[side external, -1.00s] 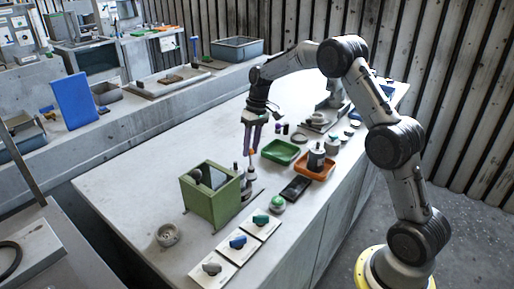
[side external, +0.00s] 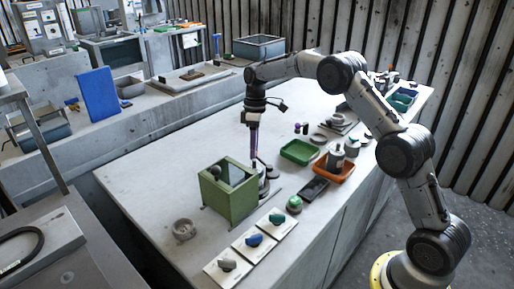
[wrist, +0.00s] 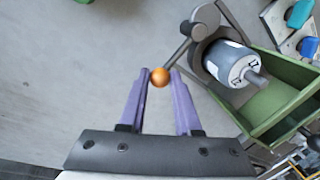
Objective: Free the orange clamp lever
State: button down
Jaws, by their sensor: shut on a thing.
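The clamp lever's orange ball knob (wrist: 160,76) sits between the tips of my gripper's purple fingers (wrist: 160,78) in the wrist view. My gripper is shut on the knob. A thin grey rod (wrist: 178,51) runs from the knob up to a pivot on the dark ring clamp (wrist: 203,55). The ring is around a grey motor (wrist: 233,65) with a protruding shaft, beside the open green housing (wrist: 285,108). In the side view, my gripper (side external: 254,154) points down just behind the green housing (side external: 229,195); the knob is hard to make out there.
Three switch plates (side external: 253,240) with grey, blue and green knobs lie in front of the housing. A grey round part (side external: 184,229) stands to its left. A green tray (side external: 300,152) and an orange tray (side external: 334,173) are at the right.

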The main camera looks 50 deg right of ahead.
jog(key=shift+a+r+n, duration=0.1)
jog(key=shift+a+n, duration=0.1)
jog(key=shift+n, duration=0.1)
jog(key=c, duration=0.6)
grip_release()
jog(key=r, duration=0.4)
jog(key=w+d+r, duration=0.1)
jog(key=r, duration=0.4)
jog(key=d+r, duration=0.1)
jog(key=r, duration=0.3)
jog(key=shift+w+d+r, duration=0.1)
jog(key=shift+w+r, duration=0.15)
